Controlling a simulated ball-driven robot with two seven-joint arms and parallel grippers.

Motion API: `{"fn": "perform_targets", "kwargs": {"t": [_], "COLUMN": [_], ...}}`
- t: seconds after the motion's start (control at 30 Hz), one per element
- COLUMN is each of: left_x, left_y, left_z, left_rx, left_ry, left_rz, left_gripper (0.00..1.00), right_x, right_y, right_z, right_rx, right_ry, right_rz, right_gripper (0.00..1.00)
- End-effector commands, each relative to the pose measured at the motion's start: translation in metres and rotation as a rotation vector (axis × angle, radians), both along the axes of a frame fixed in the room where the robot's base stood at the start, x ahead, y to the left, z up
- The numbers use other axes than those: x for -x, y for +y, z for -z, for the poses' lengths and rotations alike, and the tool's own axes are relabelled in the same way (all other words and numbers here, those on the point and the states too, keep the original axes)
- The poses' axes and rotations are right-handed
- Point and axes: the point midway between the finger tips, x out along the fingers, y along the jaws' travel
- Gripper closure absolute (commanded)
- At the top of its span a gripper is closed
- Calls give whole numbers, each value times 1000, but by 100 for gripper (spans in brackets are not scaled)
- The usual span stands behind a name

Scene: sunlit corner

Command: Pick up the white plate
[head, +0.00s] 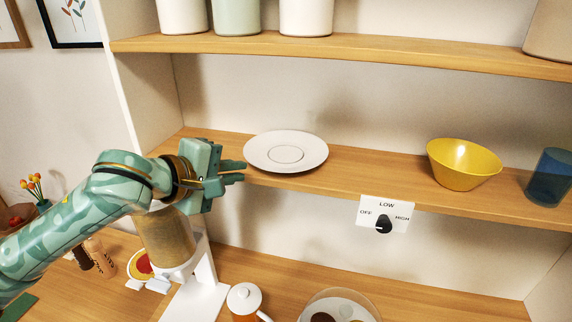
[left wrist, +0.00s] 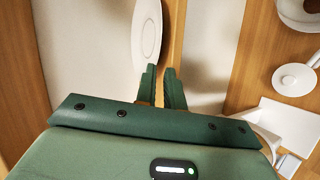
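The white plate (head: 262,153) lies flat on the middle wooden shelf (head: 370,172), left of its centre, with its front rim near the shelf's front edge. The plate also shows beyond the fingers in the left wrist view (left wrist: 148,30). My left gripper (head: 238,171) is just left of the plate, at about shelf height, with its fingers pointing at the plate's left rim. In the left wrist view the two fingers (left wrist: 160,70) stand apart with an empty gap between them. I cannot tell whether a finger touches the rim. My right gripper is out of view.
A yellow bowl (head: 464,165) and a blue cup (head: 549,177) stand right of the plate on the same shelf. Several pale canisters (head: 237,14) stand on the shelf above. A grinder-like device (head: 166,240) and a lidded pot (head: 244,300) stand below. The shelf between plate and bowl is clear.

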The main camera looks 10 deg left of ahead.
Motion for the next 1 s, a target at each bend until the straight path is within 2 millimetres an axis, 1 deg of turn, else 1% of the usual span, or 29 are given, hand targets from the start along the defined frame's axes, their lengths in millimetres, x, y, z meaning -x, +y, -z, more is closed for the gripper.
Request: {"fn": "perform_targets", "kwargs": {"t": [0.03,0.23,0.4,0.53,0.8,0.83,0.87,1.0], "left_x": [-6,-20,-47,-60,-63,-63,-63,-63], "left_y": [-3,-7,-9,-16,-18,-18,-18,-17], "left_z": [2,8,18,25,26,26,26,25], "left_rx": [1,-1,0,-2,-2,-2,-3,-2], "left_ry": [-1,0,0,-1,-1,-1,-1,-3], "left_rz": [0,0,-1,1,2,2,1,1], "left_gripper": [90,90,90,90,90,98,100,100], "right_x": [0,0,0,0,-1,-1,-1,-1], "right_y": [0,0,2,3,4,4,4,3], "right_z": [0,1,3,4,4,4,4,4], "right_rx": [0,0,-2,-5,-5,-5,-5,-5], "right_ry": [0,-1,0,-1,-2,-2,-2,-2], "right_rz": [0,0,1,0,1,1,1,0], "right_gripper": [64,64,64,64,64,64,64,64]}}
